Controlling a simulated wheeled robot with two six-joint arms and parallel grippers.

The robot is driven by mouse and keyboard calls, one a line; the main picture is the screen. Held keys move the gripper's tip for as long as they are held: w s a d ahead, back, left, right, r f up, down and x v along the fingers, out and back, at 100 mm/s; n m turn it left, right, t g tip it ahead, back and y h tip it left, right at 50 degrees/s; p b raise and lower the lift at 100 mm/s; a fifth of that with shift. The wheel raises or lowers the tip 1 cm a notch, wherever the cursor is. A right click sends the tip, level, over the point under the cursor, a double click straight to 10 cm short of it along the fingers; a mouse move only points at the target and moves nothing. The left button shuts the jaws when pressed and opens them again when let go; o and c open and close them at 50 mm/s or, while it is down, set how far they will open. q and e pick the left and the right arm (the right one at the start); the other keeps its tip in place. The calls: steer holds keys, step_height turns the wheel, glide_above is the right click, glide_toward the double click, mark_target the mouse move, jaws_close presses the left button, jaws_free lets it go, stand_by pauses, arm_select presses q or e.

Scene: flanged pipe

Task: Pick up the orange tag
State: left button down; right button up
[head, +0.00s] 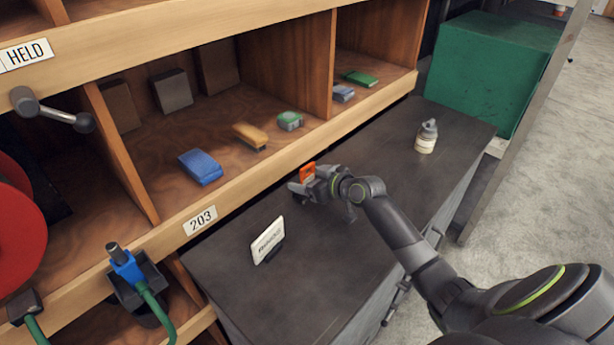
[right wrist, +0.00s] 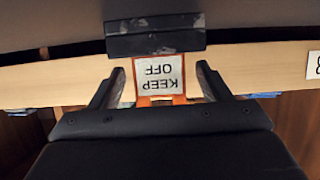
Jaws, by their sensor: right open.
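The orange tag (head: 307,172) is on the dark cabinet top, close to the front edge of the wooden shelf. In the right wrist view the tag (right wrist: 160,76) has a white face reading "KEEP OFF", upside down, and an orange border. A dark block (right wrist: 155,38) is at the tag's far end in that view. My right gripper (head: 305,184) is at the tag, low over the cabinet top. Its fingers (right wrist: 159,86) are open, one on each side of the tag, with gaps visible. My left gripper is not in view.
A white card in a black holder (head: 268,240) stands on the cabinet top (head: 330,280). A small bottle (head: 426,136) stands farther back. The wooden shelf edge (head: 250,195) runs close beside the tag. A green box (head: 490,70) is behind.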

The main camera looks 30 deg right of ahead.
steer(key=shift+w+f, duration=0.1)
steer(key=shift+w, duration=0.1)
steer(key=c, duration=1.1)
steer(key=shift+o, duration=0.2)
